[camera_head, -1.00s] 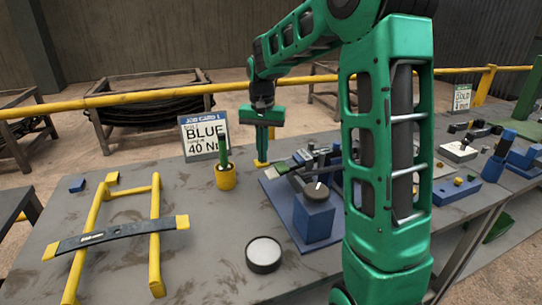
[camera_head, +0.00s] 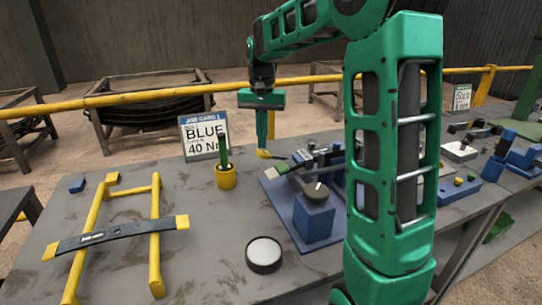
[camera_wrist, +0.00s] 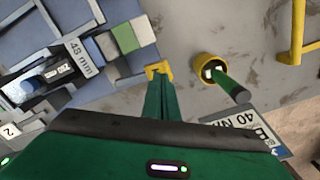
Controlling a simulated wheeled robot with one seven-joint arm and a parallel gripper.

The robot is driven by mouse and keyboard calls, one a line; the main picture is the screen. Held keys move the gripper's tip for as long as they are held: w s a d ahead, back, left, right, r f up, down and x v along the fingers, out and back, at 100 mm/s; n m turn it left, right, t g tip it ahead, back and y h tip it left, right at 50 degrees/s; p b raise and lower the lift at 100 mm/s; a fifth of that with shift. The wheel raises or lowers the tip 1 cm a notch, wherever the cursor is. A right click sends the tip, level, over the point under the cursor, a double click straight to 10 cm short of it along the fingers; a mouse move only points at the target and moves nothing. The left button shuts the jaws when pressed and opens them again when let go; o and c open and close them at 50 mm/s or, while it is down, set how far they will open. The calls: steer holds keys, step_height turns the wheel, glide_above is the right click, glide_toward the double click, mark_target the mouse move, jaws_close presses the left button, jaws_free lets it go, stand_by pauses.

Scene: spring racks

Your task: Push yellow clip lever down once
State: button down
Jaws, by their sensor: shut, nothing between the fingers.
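The yellow clip lever (camera_head: 264,154) is at the far left end of the clamp fixture on the blue base plate (camera_head: 283,217). In the wrist view the yellow lever end (camera_wrist: 159,69) shows right at my fingertips and is partly covered by them. My gripper (camera_head: 263,149) is shut and empty, pointing down with its tips at the lever's free end. I cannot tell whether the tips touch it.
A yellow cup (camera_head: 226,177) with a green-handled tool stands left of my gripper, before the job card (camera_head: 203,137). A blue block with a knob (camera_head: 314,218), a round white-topped puck (camera_head: 264,254) and a yellow rack with a dark leaf spring (camera_head: 115,236) are nearer.

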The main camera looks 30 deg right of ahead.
steer(key=shift+r, duration=2.15)
